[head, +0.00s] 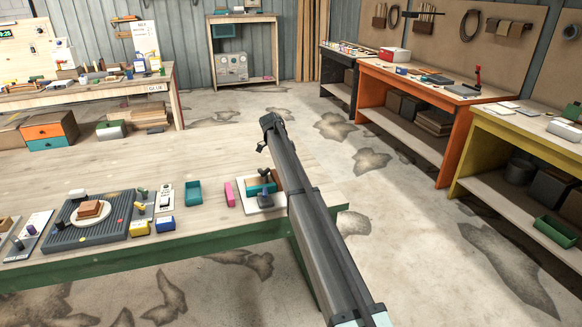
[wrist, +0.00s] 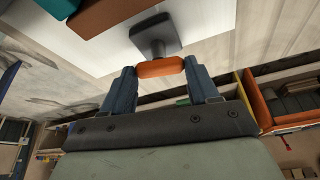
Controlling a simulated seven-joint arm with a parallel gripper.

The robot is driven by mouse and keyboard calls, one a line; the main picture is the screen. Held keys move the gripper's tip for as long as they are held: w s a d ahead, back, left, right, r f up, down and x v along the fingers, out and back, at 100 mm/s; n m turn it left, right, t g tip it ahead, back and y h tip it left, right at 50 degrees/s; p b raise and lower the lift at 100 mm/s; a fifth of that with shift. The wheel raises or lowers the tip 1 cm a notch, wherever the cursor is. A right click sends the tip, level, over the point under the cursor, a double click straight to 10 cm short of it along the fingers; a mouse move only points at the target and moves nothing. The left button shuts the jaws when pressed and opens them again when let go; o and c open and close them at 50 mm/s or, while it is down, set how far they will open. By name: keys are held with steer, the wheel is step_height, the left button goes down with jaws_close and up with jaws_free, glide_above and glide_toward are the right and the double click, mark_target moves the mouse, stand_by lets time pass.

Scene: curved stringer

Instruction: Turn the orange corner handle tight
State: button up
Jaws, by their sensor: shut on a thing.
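The orange handle (wrist: 160,68) lies crosswise in the wrist view, between the two blue fingers of my gripper (wrist: 158,68). The fingers are shut on its two ends. A dark post with a flat square head (wrist: 155,34) is right beside the handle, on the side of the white plate (wrist: 112,55). In the head view the white plate (head: 243,198) is at the table's right end, partly behind my arm. It carries a teal and orange-brown piece (head: 259,185) and a dark part (head: 265,201). My fingers and the handle cannot be made out clearly there.
A pink block (head: 229,194) and a teal tray (head: 193,193) stand left of the plate. The table behind the plate is bare.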

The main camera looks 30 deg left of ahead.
stand_by(0.4)
steer(key=o, duration=1.1)
steer(key=shift+c, duration=0.2)
steer(key=v, duration=1.4)
steer(key=shift+w, duration=0.15)
